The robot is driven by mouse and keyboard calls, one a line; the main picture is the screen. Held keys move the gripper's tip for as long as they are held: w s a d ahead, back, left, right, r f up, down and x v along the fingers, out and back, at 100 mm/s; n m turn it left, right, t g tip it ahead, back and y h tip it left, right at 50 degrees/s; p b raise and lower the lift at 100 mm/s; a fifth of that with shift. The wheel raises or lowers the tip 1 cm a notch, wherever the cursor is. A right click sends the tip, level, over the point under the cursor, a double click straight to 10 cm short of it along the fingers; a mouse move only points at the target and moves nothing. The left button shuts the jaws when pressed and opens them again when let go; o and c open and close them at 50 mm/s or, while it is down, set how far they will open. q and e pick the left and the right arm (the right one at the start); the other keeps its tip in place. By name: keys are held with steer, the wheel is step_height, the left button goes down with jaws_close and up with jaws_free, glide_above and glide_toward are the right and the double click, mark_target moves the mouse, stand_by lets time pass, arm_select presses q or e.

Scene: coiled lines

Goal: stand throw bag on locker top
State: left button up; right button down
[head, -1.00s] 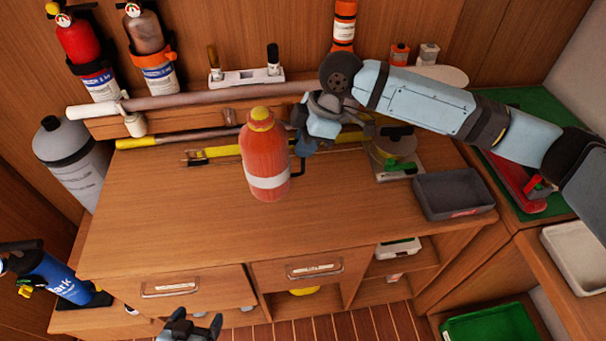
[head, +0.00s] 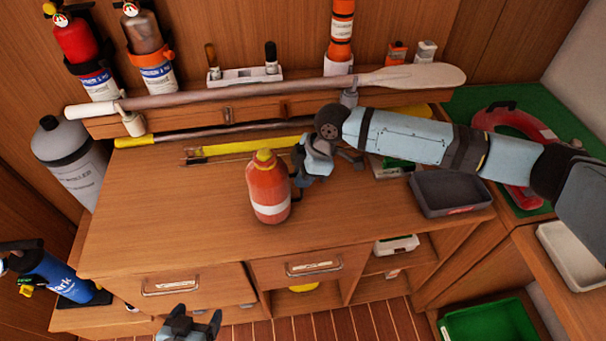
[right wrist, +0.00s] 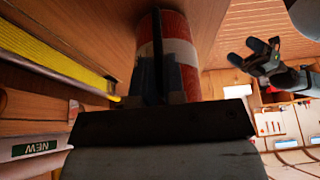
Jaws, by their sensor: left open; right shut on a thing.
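The throw bag (head: 268,187) is an orange-red bottle shape with a white band and a yellow top. It is nearly upright, tilted slightly, at the middle of the wooden locker top (head: 170,230). My right gripper (head: 298,178) is shut on it from its right side. The bag also shows in the right wrist view (right wrist: 180,45), partly hidden by the gripper. I cannot tell whether its base touches the wood. My left gripper (head: 191,324) is open and empty in front of the locker, and shows in the right wrist view (right wrist: 257,58).
A grey tray (head: 452,193) sits at the locker top's right end. A paddle (head: 250,95) lies along the back shelf, with a yellow pole (head: 240,148) below it. A grey cylinder (head: 72,160) stands at the left. The front and left of the top are clear.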

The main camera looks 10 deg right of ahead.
steer(key=c, duration=1.2)
jaws_free()
steer(key=b+v, duration=0.1)
steer(key=v, duration=1.1)
